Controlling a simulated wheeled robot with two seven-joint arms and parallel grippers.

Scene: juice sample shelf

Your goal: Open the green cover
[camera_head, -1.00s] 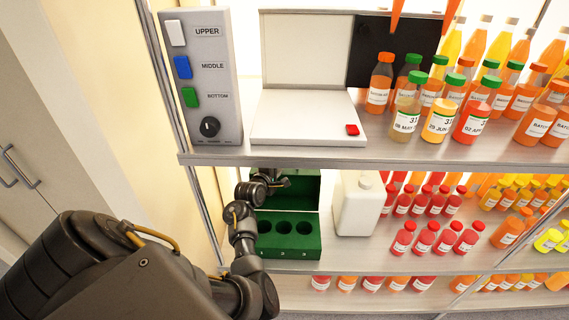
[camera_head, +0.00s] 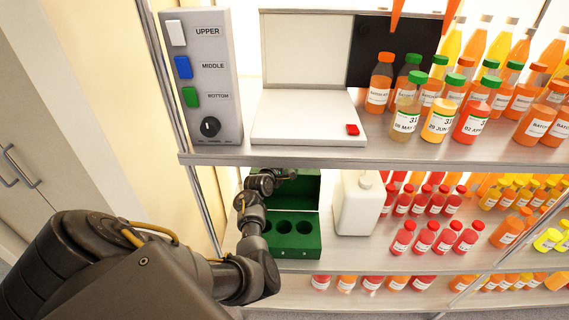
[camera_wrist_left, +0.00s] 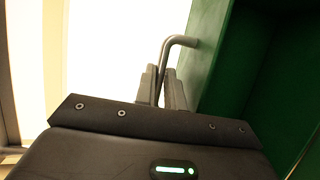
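The green box (camera_head: 296,252) with round holes in its top stands on the middle shelf, left of the white jug. Its green cover (camera_head: 306,192) stands raised at the back of the box, so the holes show. The cover also fills the right of the left wrist view (camera_wrist_left: 215,60), with a bent grey metal handle (camera_wrist_left: 179,41) on it. My left gripper (camera_wrist_left: 160,85) has its fingers close together on either side of the handle bar. In the head view the left gripper (camera_head: 286,174) is small and dark against the cover. My right gripper is not in view.
The white jug (camera_head: 356,205) stands close to the right of the box. The upper shelf edge (camera_head: 350,156) runs above the box. A control panel (camera_head: 203,75) is upper left. Red-capped bottles (camera_head: 425,240) fill the shelf further right.

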